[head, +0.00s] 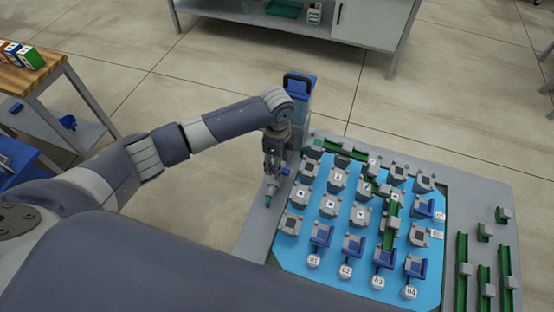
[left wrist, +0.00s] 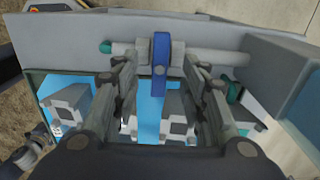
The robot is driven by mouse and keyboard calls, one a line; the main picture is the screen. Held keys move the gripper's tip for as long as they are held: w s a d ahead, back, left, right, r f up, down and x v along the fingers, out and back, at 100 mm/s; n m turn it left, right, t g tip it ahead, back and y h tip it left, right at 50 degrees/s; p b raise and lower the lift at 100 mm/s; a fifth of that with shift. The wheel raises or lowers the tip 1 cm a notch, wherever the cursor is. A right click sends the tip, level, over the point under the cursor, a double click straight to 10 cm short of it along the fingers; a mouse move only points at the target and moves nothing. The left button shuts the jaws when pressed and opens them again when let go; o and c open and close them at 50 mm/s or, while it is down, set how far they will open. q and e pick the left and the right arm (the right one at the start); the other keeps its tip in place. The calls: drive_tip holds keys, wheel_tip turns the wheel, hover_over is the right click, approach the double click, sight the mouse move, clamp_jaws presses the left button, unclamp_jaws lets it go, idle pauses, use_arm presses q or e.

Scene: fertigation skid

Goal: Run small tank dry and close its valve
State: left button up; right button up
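The small tank (head: 300,97) is blue with a black handle on top and stands at the far left corner of the skid, partly behind my left arm. A grey pipe (left wrist: 217,56) with a green end runs across the left wrist view. The blue valve lever (left wrist: 160,68) lies crosswise to this pipe in that picture. My left gripper (head: 274,168) is over the valve. In the left wrist view its two fingers (left wrist: 160,58) are apart, one on each side of the lever, with gaps visible. The tank's liquid level cannot be made out. My right gripper is not in view.
A light-blue panel (head: 330,232) with several grey blocks, blue holders and green channels fills the skid beside the valve. Green rails (head: 462,262) lie on its right part. A wooden table (head: 25,75) stands at left, a grey cabinet (head: 365,22) at the back.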

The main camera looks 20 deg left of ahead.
use_arm(q)
drive_tip(key=shift+f+b, duration=1.15)
drive_tip(key=shift+f, duration=1.1)
clamp_jaws()
drive_tip(key=shift+r+n+p, duration=0.2)
drive_tip(key=shift+n+p, duration=0.1)
drive_tip(key=shift+p, duration=0.15)
drive_tip(key=n+p, duration=0.7)
drive_tip(key=n, duration=0.2)
drive_tip(key=shift+s+d+r, duration=0.1)
drive_tip(key=n+p, duration=0.3)
drive_tip(key=n, duration=0.3)
drive_tip(key=n+p, duration=0.1)
drive_tip(key=n, duration=0.1)
drive_tip(key=shift+n, duration=0.4)
drive_tip(key=shift+f+n, duration=0.25)
drive_tip(key=shift+n, duration=0.25)
